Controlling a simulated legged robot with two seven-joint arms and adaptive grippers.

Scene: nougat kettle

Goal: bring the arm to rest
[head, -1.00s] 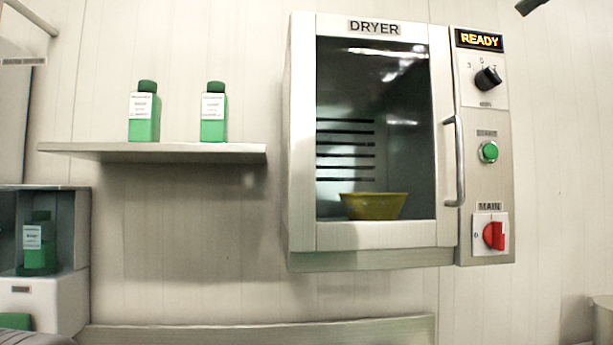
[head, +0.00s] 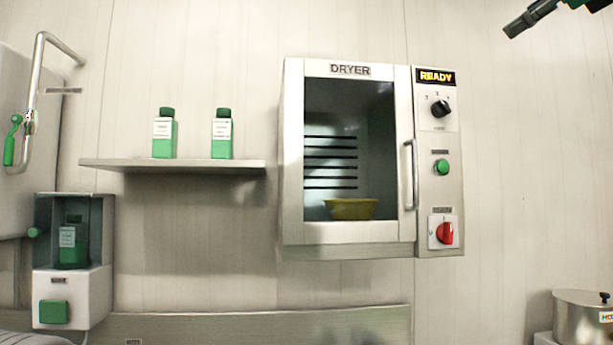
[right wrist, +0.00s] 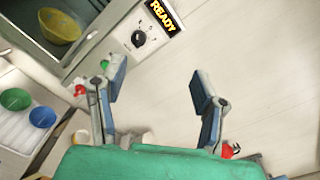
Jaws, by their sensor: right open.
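My right gripper (head: 513,31) shows at the top right corner of the head view, to the right of and above the dryer, clear of it. In the right wrist view its two fingers (right wrist: 158,88) stand wide apart with nothing between them, and pale wall shows behind the gap. Part of my right arm is cut off by the frame edge in the head view. My left gripper is in neither view.
The dryer (head: 292,160) hangs on the wall, door shut, reading READY, with a yellow bowl (head: 351,209) inside. Two green bottles stand on a shelf (head: 180,163) to its left. A dispenser (head: 72,290) is at lower left, a pot (head: 580,318) at lower right.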

